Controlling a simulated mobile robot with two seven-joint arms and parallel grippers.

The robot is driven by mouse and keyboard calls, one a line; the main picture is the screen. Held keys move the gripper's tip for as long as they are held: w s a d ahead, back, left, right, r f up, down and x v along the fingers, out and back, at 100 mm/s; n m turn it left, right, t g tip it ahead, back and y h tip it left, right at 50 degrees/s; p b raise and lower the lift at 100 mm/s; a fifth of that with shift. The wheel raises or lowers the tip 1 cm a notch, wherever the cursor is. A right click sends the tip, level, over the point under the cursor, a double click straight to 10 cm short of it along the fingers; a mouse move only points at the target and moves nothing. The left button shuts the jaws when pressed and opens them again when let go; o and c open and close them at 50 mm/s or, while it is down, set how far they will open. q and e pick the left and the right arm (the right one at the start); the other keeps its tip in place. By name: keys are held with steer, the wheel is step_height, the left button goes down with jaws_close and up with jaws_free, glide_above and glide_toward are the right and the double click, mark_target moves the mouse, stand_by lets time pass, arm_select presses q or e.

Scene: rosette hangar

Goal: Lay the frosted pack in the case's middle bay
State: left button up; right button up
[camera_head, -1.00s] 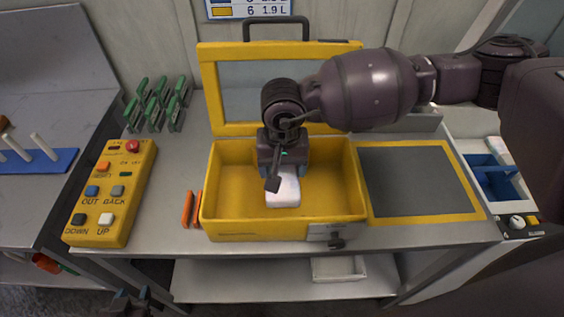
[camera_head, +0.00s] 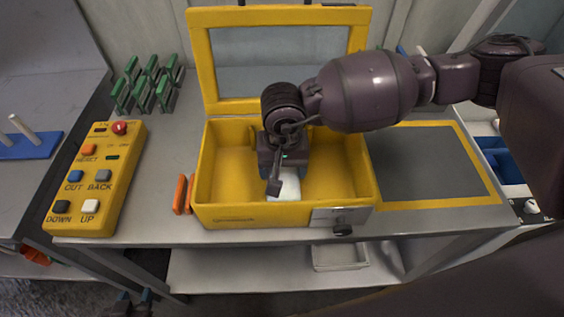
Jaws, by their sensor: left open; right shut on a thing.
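The yellow case (camera_head: 225,214) stands open on the bench, its lid raised at the back. The white frosted pack (camera_head: 287,184) shows in the middle of the case, below my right gripper (camera_head: 278,180). My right gripper is shut on the pack and reaches down into the case from above. The gripper and wrist hide the upper part of the pack and any dividers there. I cannot tell whether the pack touches the case floor. My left gripper (camera_head: 134,303) is open and empty at the bottom edge, low in front of the bench.
A yellow button box (camera_head: 115,185) stands left of the case. Green racks (camera_head: 145,85) stand behind it. Orange pieces (camera_head: 183,194) lie against the case's left side. A grey pad with a yellow border (camera_head: 430,165) lies to the right. A white tray (camera_head: 340,257) sits on the lower shelf.

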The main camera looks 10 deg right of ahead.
steer(key=shift+f, duration=0.1)
steer(key=o, duration=1.1)
steer(key=shift+o, duration=0.2)
step_height(320, 180, up, 11)
steer(key=shift+s+f, duration=0.1)
steer(key=shift+f, duration=0.05)
